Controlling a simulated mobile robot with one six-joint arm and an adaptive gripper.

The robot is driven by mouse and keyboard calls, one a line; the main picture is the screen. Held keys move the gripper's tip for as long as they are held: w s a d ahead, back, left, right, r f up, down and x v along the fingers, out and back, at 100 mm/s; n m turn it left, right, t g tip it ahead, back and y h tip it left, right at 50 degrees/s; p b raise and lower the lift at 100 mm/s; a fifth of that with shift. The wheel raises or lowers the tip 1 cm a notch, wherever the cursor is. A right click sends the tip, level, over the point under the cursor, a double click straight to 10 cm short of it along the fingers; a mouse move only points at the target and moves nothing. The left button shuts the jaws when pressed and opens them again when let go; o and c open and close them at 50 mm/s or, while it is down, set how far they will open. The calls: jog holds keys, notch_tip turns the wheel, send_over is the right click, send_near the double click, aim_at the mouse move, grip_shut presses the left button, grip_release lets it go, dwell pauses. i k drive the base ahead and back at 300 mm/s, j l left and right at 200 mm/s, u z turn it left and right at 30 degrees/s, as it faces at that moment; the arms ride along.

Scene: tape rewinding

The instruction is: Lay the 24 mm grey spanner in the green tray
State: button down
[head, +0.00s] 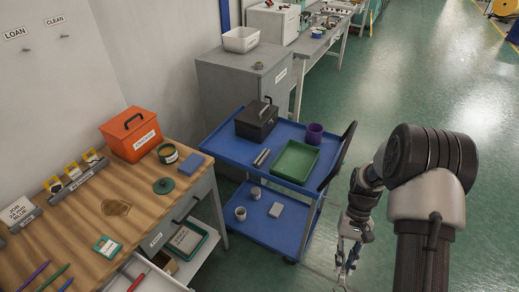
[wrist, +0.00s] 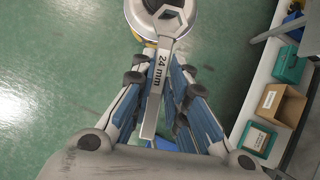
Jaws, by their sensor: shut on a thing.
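The grey spanner (wrist: 155,95), marked "24 mm", lies lengthwise between the fingers of my gripper (wrist: 160,72) in the wrist view. In the head view my gripper (head: 346,266) hangs at the lower right, over the floor beside the blue trolley; the spanner is too small to make out there. The green tray (head: 296,161) lies on the trolley's top shelf and looks empty. My gripper is to the right and front of it, apart from it.
The blue trolley (head: 228,149) also carries a black toolbox (head: 257,121), grey bars (head: 262,157) and a purple cup (head: 314,133) around the tray. Its dark handle (head: 340,156) rises between tray and arm. A wooden bench (head: 85,225) stands at left. The floor at right is clear.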

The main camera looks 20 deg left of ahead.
aim_at(296, 158)
jog(key=i+j+u, duration=0.15)
jog(key=i, duration=0.35)
jog(key=i+j+u, duration=0.2)
jog(key=i, duration=0.3)
jog(key=i+j+u, duration=0.15)
jog(key=i, duration=0.4)
